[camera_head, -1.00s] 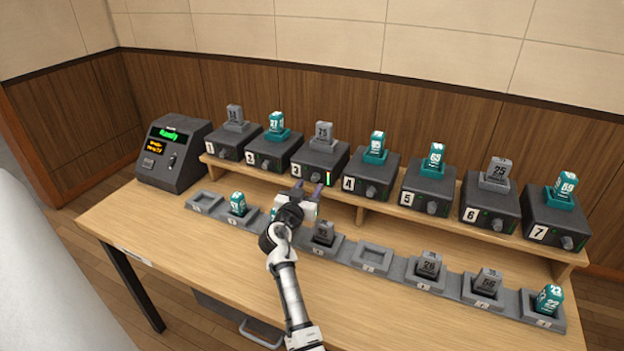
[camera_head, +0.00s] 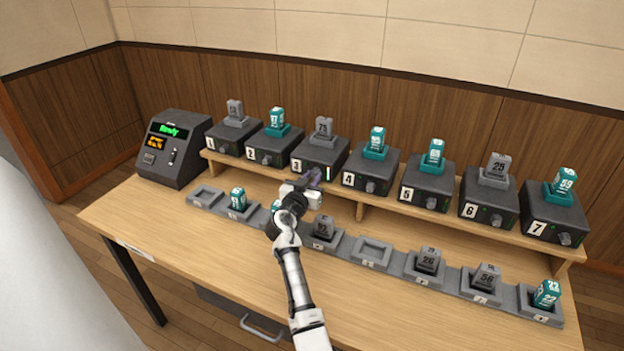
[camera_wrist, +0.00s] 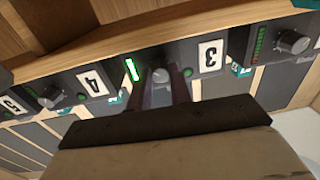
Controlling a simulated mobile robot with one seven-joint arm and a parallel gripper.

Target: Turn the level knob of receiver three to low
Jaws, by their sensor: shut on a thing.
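Receiver three (camera_head: 312,166) is a dark box on the raised shelf with a grey pack numbered 75 in its top. Its front carries a label 3 (camera_wrist: 210,55), a grey level knob (camera_wrist: 160,75) and a tall, brightly lit level bar (camera_wrist: 132,69). My gripper (camera_head: 315,176) is at that front and hides the knob in the head view. In the wrist view its two dark fingers (camera_wrist: 163,88) stand on either side of the knob, shut on it. The knob's pointer cannot be made out.
Receiver four (camera_head: 369,173) stands close on the right and receiver two (camera_head: 273,149) on the left. A row of charging trays (camera_head: 372,253), some with packs, lies on the table below my gripper. A console (camera_head: 173,147) stands at the far left.

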